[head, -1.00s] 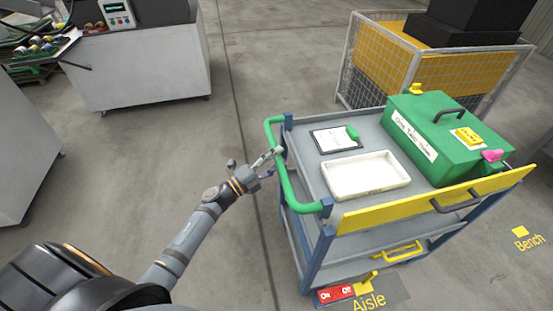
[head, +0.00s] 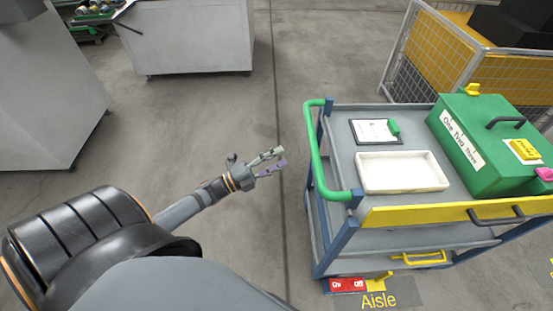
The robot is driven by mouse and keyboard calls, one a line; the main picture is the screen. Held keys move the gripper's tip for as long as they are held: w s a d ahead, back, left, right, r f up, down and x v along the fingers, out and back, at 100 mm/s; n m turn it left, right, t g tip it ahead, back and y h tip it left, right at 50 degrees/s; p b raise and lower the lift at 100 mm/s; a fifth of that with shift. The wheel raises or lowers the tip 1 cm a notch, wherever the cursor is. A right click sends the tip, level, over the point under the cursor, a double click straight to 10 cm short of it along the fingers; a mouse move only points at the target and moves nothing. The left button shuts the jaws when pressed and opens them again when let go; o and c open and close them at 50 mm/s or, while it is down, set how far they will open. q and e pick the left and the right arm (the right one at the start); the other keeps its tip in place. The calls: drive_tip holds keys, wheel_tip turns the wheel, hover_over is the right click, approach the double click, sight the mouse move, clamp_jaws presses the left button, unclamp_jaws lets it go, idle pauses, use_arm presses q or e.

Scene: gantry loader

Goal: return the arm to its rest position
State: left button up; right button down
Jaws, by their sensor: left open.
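My left arm reaches in from the lower left in the head view. Its gripper (head: 275,161) is open and empty, over the bare floor to the left of the cart. The gripper is apart from the cart's green handle (head: 317,160), with a gap of floor between them. My right gripper is not in view.
The cart (head: 425,110) carries a white tray (head: 446,176), a clipboard (head: 366,138) and a green box (head: 462,165). A mesh cage (head: 437,60) stands behind it. Grey cabinets (head: 190,35) stand at the back left. Floor between them and the cart is clear.

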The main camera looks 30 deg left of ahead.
use_arm(q)
drive_tip(key=s+a+f+n+g+y, duration=0.1)
drive_tip(key=a+f+n+y, duration=0.4)
drive_tip(key=f, duration=0.5)
drive_tip(key=s+a+f+n+g+y, duration=0.1)
drive_tip(key=a+f+n+y, duration=0.4)
drive_tip(key=f, duration=0.5)
drive_tip(key=s+f+n+g+y, duration=0.2)
drive_tip(key=s+f+n+g, duration=0.35)
drive_tip(key=f, duration=0.75)
drive_tip(key=s+d+f+n+g, duration=0.2)
drive_tip(key=s+f, duration=0.3)
drive_tip(key=s, duration=0.4)
drive_tip(key=s+d+f+n+g, duration=0.3)
drive_tip(key=s+f, duration=0.3)
drive_tip(key=s, duration=0.4)
drive_tip(key=s+d+f+n+g, duration=0.3)
drive_tip(key=s+f, duration=0.2)
drive_tip(key=s, duration=0.5)
drive_tip(key=shift+d+f, duration=0.15)
drive_tip(key=shift+f, duration=0.05)
